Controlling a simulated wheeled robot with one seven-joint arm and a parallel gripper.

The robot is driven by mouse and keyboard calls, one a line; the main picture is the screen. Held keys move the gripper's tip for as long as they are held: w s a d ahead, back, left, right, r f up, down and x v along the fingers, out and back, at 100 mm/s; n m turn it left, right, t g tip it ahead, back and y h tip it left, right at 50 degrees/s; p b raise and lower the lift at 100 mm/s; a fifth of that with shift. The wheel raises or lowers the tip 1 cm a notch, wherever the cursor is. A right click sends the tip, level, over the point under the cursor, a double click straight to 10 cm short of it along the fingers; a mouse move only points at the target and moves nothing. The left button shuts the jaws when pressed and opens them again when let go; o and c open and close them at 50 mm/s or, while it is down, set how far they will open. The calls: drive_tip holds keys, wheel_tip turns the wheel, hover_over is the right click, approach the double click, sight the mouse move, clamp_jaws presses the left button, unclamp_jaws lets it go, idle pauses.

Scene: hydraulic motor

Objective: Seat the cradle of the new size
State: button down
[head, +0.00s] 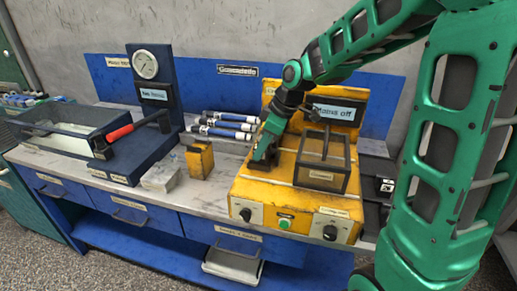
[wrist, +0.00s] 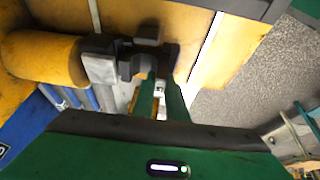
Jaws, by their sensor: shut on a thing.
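My gripper (head: 264,158) is low at the left side of the yellow machine (head: 250,190), in the head view. In the wrist view my gripper (wrist: 158,92) is shut on a small dark grey piece (wrist: 140,64), which lies against the yellow machine's surface. I cannot tell for certain that this piece is the cradle, or whether it is fully seated. A yellow cylinder (wrist: 40,58) shows beside it in the wrist view. My gripper hides most of the piece in the head view.
A dark-framed clear guard (head: 323,160) stands on the machine, right of my gripper. A sign reading "off" (head: 338,111) is behind it.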

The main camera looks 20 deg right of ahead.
drive_tip(key=shift+f, duration=0.3)
drive_tip(key=c, duration=1.7)
unclamp_jaws()
drive_tip(key=v, duration=1)
drive_tip(key=shift+d+r, duration=0.15)
drive_tip(key=shift+r, duration=0.2)
